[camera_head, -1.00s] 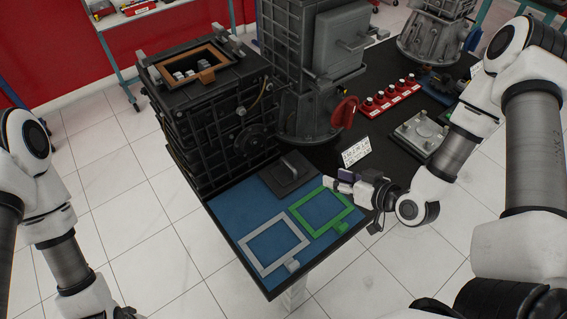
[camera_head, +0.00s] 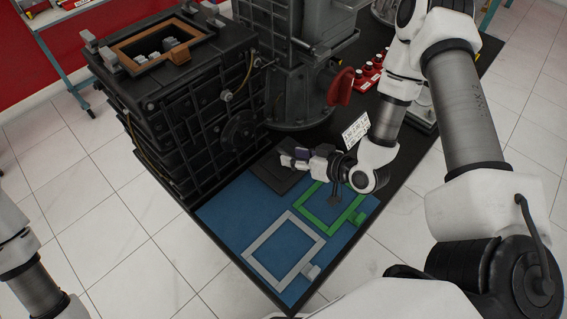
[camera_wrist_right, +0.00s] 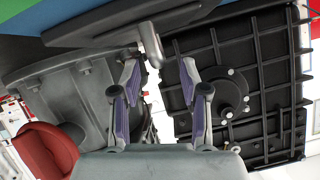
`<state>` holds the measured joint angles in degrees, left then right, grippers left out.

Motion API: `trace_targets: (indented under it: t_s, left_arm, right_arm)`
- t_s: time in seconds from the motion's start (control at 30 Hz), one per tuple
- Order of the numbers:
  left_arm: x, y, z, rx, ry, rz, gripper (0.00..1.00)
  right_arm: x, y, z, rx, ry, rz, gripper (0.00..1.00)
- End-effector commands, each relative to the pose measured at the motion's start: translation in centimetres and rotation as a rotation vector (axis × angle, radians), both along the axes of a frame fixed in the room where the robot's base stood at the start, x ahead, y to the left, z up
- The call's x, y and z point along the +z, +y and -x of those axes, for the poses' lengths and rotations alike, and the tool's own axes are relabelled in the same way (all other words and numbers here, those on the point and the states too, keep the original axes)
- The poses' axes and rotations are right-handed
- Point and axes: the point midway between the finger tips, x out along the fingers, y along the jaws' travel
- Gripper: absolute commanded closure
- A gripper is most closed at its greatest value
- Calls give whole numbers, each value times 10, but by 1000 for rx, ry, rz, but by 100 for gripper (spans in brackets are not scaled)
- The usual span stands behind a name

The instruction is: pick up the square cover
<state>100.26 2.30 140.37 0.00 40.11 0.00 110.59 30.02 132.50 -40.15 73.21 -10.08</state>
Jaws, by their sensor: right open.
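The square cover (camera_head: 268,180) is a dark flat plate lying on the blue mat (camera_head: 232,216), beside the black engine block. Its upright handle is hidden behind my right gripper (camera_head: 290,153) in the head view. In the right wrist view the cover (camera_wrist_right: 95,30) is at the top, and its grey handle (camera_wrist_right: 151,42) reaches down to the gap between the fingertips. My right gripper (camera_wrist_right: 158,72) is open, with purple-padded fingers apart on either side of the handle's end; I see no clear contact. My left gripper is out of view.
A grey square frame (camera_head: 262,262) and a green square frame (camera_head: 305,212) lie on the mat. The ribbed black engine block (camera_head: 190,120) stands close to the left. A white sign (camera_head: 355,131) and a red part (camera_head: 341,87) stand behind my right gripper.

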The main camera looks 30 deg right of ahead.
Motion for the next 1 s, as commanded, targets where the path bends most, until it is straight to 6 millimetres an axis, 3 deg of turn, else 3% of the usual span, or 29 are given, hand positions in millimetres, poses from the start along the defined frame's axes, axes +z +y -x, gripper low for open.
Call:
trace_targets:
  t_s: [0.2, 0.47, 0.6, 1.0]
  left_arm:
    - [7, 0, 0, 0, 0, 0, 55]
    - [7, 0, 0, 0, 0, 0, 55]
    - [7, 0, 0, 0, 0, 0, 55]
    - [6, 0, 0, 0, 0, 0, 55]
  right_arm:
    - [-15, 14, -31, 6, 0, 3, 55]
    - [-18, 16, -36, 2, 0, -1, 55]
    - [-18, 16, -35, 2, 1, -1, 100]
    - [-17, 16, -36, 2, -1, 0, 100]
